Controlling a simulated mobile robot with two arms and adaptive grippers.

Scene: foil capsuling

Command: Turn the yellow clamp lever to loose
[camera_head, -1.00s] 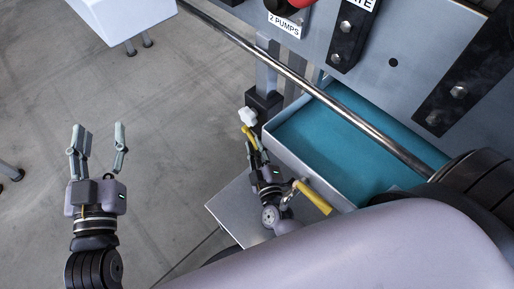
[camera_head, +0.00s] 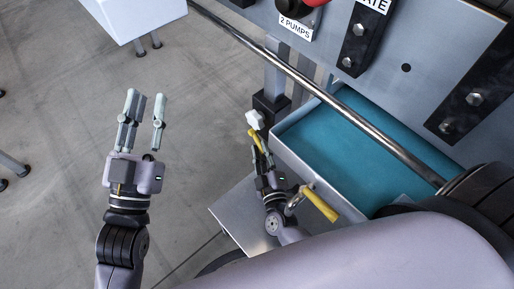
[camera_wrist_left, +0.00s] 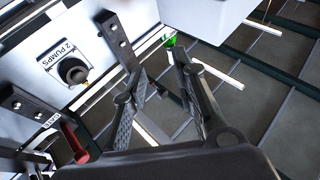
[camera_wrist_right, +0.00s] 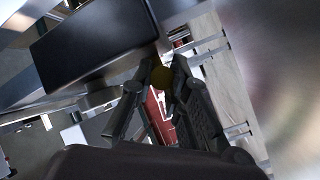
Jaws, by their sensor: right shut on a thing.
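A slim yellow lever (camera_head: 255,138) sits below a white knob (camera_head: 255,119), beside the left corner of the blue-lined tray. My right gripper (camera_head: 262,160) is shut on the lower part of this lever. In the right wrist view, the lever's dull yellow end (camera_wrist_right: 161,77) shows between the fingers (camera_wrist_right: 158,88); the rest of it is hidden. A second yellow handle (camera_head: 319,204) is on a metal crank at the tray's front, right of my right gripper. My left gripper (camera_head: 145,100) is open and empty over the floor at left; its parted fingers (camera_wrist_left: 155,85) show in the left wrist view.
The blue-lined tray (camera_head: 283,146) and a long metal rail (camera_head: 300,75) lie right of and above my right gripper. A grey panel with a "2 PUMPS" label (camera_head: 295,27) stands behind. A pale box (camera_head: 135,15) is at top left. The floor around my left gripper is clear.

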